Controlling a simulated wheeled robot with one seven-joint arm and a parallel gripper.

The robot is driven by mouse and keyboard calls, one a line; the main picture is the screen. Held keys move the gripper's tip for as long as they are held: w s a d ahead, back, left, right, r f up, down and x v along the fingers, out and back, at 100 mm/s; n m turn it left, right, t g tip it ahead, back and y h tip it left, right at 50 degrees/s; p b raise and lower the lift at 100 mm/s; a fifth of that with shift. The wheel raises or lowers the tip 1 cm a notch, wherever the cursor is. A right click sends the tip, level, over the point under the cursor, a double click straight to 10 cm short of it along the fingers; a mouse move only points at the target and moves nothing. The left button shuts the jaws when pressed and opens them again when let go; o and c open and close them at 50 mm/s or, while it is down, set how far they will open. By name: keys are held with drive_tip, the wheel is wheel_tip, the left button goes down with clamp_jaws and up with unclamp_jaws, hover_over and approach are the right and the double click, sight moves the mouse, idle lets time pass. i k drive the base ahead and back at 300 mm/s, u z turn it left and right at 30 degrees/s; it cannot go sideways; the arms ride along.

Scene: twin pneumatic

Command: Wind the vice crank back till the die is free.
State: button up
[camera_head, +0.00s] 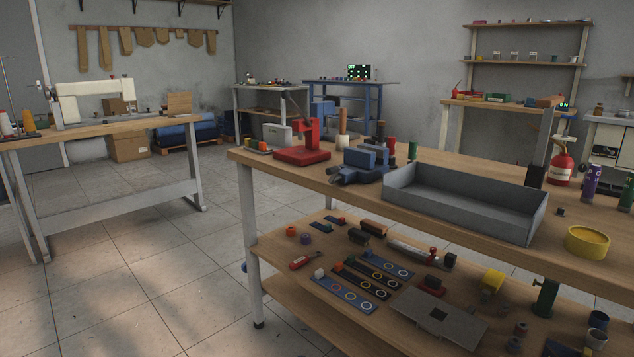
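A blue vice (361,162) with dark lower parts sits on the wooden workbench (300,171), near its front edge. It stands between a red press-like tool and a grey tray. A dark part juts from the vice's left front, but I cannot tell whether it is the crank. I cannot make out a die in the jaws at this size. My gripper and arm are not in view.
The red press (305,147) stands close left of the vice, and the grey open tray (468,211) close right. A wooden-handled tool (342,124) is behind. A crowded lower shelf (386,316) lies below. The tiled floor (160,260) at left is clear.

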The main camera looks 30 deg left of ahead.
sight(334, 170)
drive_tip(key=u, duration=1.4)
